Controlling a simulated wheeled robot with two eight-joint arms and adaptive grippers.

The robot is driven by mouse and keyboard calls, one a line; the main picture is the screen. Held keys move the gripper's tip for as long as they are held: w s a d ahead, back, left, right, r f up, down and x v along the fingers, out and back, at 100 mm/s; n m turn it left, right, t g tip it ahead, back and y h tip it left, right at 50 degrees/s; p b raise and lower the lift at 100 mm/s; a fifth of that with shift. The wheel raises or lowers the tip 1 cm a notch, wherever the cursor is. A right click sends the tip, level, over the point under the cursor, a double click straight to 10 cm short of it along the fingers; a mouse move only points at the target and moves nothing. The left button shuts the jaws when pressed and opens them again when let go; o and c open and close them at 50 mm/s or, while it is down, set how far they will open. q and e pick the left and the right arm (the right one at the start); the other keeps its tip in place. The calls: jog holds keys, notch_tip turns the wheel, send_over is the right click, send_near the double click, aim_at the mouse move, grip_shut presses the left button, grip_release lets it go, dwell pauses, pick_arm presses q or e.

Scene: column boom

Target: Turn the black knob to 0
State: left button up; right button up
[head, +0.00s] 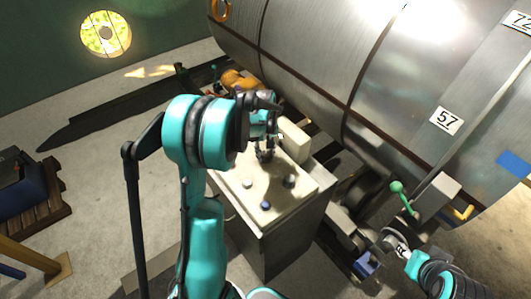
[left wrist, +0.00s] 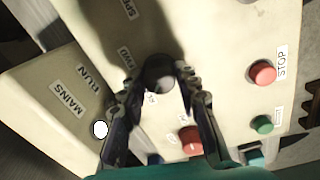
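The black knob (left wrist: 159,72) is round and dark and stands on a cream control panel (left wrist: 225,25). In the left wrist view it lies between the fingertips of my left gripper (left wrist: 160,80), which are spread with narrow gaps beside it; firm contact is not visible. The pointer and most scale marks are hidden or too small to read. In the head view my left gripper (head: 265,152) is low over the panel top and covers the knob. My right gripper (head: 396,246) is at the lower right, away from the panel; its fingers are unclear.
A red STOP button (left wrist: 263,73), a green button (left wrist: 262,124) and another red control (left wrist: 190,139) share the panel. A raised box with MAINS and RUN labels (left wrist: 68,99) stands beside it. A large metal drum (head: 335,60) is behind the panel.

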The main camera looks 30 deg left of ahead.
pick_arm(q)
jog(key=shift+c, duration=1.3)
jog(key=m, duration=0.4)
jog(key=shift+m+b, duration=0.3)
jog(key=m, duration=0.4)
jog(key=o, duration=1.2)
jog(key=shift+c, duration=0.2)
